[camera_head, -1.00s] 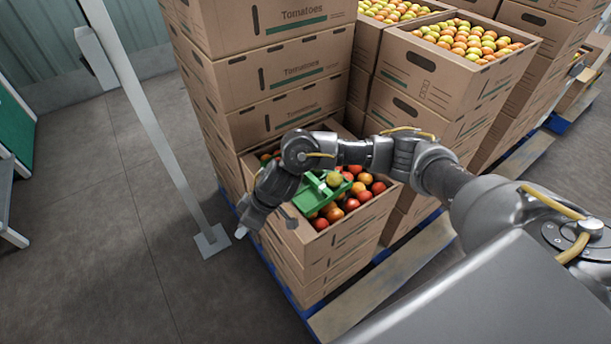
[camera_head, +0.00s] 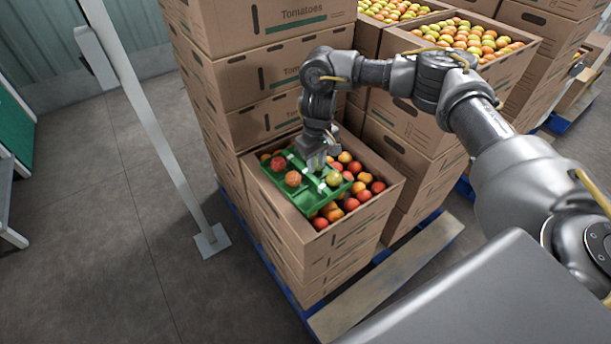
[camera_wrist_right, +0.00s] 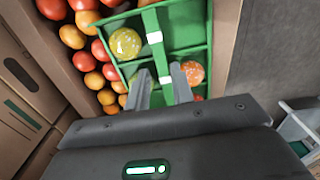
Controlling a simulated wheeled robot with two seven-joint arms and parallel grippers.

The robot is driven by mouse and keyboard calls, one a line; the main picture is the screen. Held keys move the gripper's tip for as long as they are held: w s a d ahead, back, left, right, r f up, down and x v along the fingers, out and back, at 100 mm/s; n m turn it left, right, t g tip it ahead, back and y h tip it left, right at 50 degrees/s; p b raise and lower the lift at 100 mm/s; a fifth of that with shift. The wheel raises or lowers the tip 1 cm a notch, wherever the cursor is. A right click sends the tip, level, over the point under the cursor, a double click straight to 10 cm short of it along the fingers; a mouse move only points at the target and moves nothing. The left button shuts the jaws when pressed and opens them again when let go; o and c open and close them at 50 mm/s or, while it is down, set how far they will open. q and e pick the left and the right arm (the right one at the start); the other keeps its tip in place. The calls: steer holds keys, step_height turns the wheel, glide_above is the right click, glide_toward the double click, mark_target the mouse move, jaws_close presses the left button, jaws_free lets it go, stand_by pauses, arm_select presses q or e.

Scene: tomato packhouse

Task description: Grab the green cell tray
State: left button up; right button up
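The green cell tray (camera_head: 298,198) lies on the tomatoes in the open top carton of the front stack. It holds an orange tomato (camera_head: 293,179) and a yellow-green tomato (camera_head: 333,179) in separate cells. My right gripper (camera_head: 318,168) points down over the tray's middle and hides part of it. In the right wrist view, its two fingers (camera_wrist_right: 160,86) are apart, on either side of the tray's green centre bar (camera_wrist_right: 158,62), which has white patches. I cannot tell whether they touch it. My left gripper is not in view.
The open carton (camera_head: 340,232) has loose red and orange tomatoes (camera_head: 350,204) around the tray. Tall carton stacks (camera_head: 255,95) stand behind it. A white post (camera_head: 150,110) stands at the left. Grey floor (camera_head: 90,250) is clear at the lower left.

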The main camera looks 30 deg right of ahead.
mark_target(317, 181)
steer(key=shift+s+d+f, duration=0.1)
steer(key=shift+f, duration=1.65)
steer(key=shift+s+d+f, duration=0.1)
steer(key=shift+f, duration=1.65)
steer(key=shift+a, duration=0.1)
steer(key=shift+f, duration=0.25)
jaws_close()
